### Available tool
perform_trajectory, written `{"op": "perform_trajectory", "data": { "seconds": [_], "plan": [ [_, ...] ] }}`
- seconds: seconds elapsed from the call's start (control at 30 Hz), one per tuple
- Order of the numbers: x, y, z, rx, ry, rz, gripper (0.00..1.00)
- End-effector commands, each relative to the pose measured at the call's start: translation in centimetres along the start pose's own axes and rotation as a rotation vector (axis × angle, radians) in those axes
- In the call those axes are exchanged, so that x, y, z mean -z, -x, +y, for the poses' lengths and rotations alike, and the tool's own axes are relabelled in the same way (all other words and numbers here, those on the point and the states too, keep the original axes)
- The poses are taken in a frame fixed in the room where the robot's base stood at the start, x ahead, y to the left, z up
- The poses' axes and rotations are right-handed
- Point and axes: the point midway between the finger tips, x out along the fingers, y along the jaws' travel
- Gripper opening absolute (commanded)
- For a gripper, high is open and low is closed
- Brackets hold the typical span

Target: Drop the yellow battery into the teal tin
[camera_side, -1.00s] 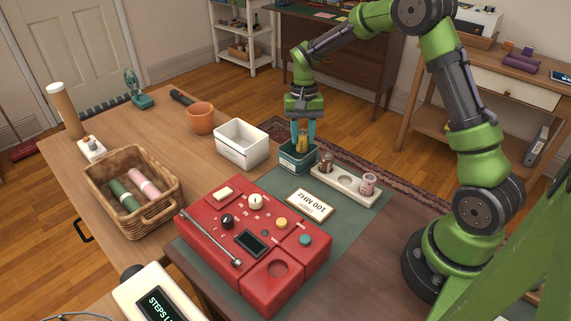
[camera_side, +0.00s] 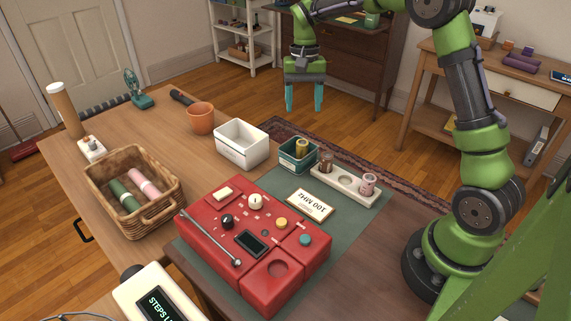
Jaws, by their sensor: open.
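The tin sits on the table, at the back edge of the green mat. My gripper (camera_side: 304,106) is open and empty. It is raised above the tin, with its teal fingers pointing down and clear of the battery.
A holder (camera_side: 345,186) with a brown battery (camera_side: 326,162) and a pink one (camera_side: 368,183) stands right of the tin. A white bin (camera_side: 240,153) is to its left. The red radio (camera_side: 254,245), a label card (camera_side: 310,204) and a wicker basket (camera_side: 160,213) are in front.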

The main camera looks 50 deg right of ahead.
Motion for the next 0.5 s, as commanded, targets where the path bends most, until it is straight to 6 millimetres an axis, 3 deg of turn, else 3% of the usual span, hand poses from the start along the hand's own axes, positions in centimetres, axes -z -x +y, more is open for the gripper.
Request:
{"op": "perform_trajectory", "data": {
  "seconds": [0.2, 0.5],
  "plan": [
    [0.1, 4.9, -0.1, 0.002, 0.0, 0.003, 0.64],
    [0.0, 7.5, 0.0, 0.0, 0.001, 0.0, 0.64]
  ]
}}
